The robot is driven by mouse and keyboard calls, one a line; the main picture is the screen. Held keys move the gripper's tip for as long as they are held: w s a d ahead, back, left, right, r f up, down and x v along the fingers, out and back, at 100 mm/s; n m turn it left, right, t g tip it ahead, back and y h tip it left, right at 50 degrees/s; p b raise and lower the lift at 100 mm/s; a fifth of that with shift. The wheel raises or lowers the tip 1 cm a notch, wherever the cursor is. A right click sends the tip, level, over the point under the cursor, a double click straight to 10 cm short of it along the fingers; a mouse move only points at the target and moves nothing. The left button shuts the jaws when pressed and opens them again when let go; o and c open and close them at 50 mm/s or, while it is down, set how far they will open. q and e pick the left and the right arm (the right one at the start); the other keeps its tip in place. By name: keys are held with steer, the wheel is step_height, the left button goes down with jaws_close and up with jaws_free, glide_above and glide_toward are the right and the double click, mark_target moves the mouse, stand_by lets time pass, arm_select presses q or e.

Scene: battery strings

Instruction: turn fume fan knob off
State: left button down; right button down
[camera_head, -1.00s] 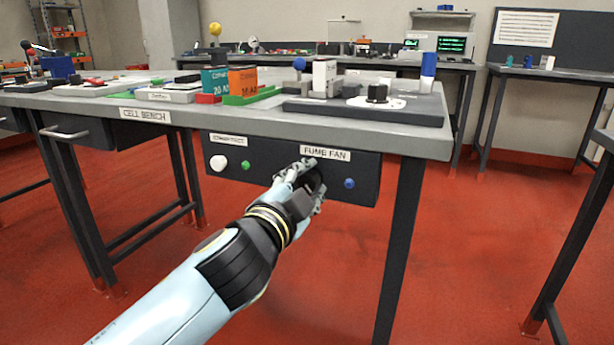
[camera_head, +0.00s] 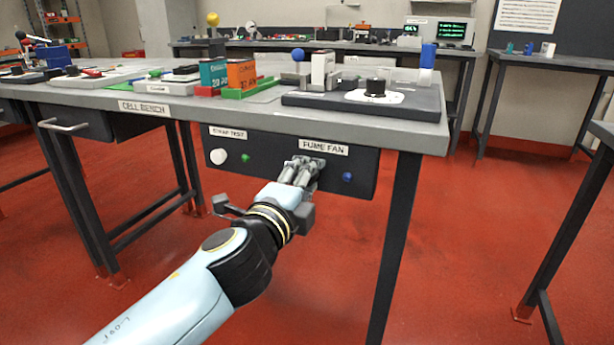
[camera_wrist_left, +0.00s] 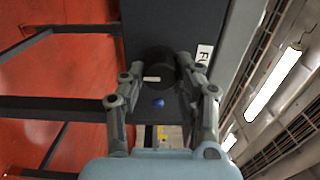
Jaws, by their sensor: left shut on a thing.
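The fume fan knob is a round black knob (camera_wrist_left: 158,72) with a white pointer mark, on the dark panel (camera_head: 220,181) under the bench top. In the head view my left gripper (camera_head: 303,163) covers it, just below the FUME FAN label (camera_head: 324,147). In the left wrist view my left gripper (camera_wrist_left: 160,75) has its two fingers on either side of the knob, shut on it. The white mark lies across the wrist picture. A blue round light (camera_head: 347,177) sits to the right of the knob; it also shows in the wrist view (camera_wrist_left: 158,102). My right gripper is not in view.
A white knob (camera_head: 218,156) and a green button (camera_head: 245,157) are on the panel's left. The bench top (camera_head: 240,108) overhangs the panel. A bench leg (camera_head: 398,245) stands at the right. The red floor in front is clear.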

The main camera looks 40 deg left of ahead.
arm_select(q)
steer(key=shift+f, duration=0.1)
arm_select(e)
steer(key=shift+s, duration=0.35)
arm_select(q)
steer(key=c, duration=1)
jaws_free()
steer(key=shift+o, duration=0.2)
steer(key=v, duration=1.2)
